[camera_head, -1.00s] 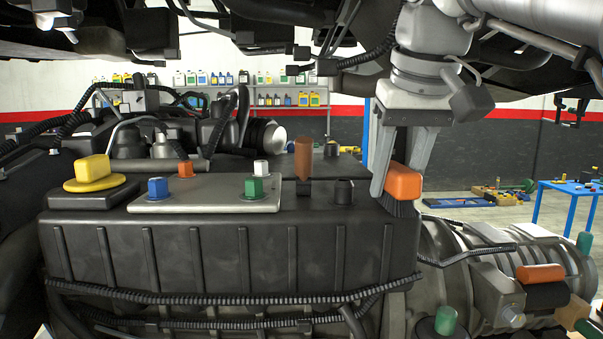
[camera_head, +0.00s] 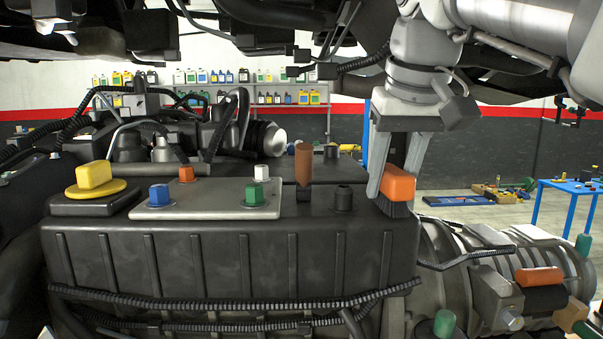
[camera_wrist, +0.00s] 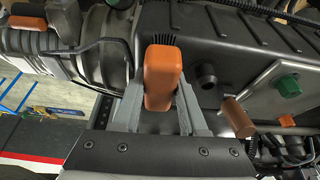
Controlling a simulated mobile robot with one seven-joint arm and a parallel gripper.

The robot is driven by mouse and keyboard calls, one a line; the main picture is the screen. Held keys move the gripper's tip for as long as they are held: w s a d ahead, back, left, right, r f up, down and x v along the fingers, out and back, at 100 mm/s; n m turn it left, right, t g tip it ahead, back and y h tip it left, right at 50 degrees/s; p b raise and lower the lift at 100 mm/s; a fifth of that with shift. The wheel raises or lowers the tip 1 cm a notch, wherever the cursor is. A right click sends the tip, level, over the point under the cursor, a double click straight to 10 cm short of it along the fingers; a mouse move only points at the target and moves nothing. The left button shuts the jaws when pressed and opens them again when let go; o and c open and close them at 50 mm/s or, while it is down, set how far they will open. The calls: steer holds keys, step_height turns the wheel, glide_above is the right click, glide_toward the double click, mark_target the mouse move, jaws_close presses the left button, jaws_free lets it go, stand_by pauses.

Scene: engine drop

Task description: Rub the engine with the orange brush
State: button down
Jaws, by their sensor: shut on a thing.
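My gripper (camera_head: 388,184) is shut on the orange brush (camera_head: 399,182), with its dark bristles pointing down. The brush is at the right end of the engine's (camera_head: 230,248) black ribbed cover, and the bristles appear at or against its top right edge. In the wrist view the orange handle (camera_wrist: 159,78) sits between the two grey fingers (camera_wrist: 158,105), and the dark bristles show beyond it over the engine cover (camera_wrist: 205,35). Whether the bristles press on the cover is hard to tell.
On the engine stand a brown-handled tool (camera_head: 303,163), a black knob (camera_head: 343,197), a grey plate (camera_head: 210,203) with coloured knobs and a yellow-topped cap (camera_head: 95,178). Another orange-topped piece (camera_head: 540,276) lies lower right. A blue table (camera_head: 570,187) stands behind right.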

steer(key=shift+w+f+p, duration=0.2)
steer(key=shift+w+p, duration=0.55)
steer(key=shift+w, duration=0.9)
steer(key=shift+w+r+p, duration=0.15)
steer(key=shift+w+p, duration=0.25)
steer(key=shift+w, duration=1.3)
steer(key=shift+s, duration=0.15)
steer(key=shift+s, duration=0.8)
steer(key=shift+s+b, duration=0.9)
steer(key=shift+s, duration=0.6)
steer(key=shift+s+b, duration=0.35)
steer(key=shift+s, duration=1.45)
steer(key=shift+w, duration=0.1)
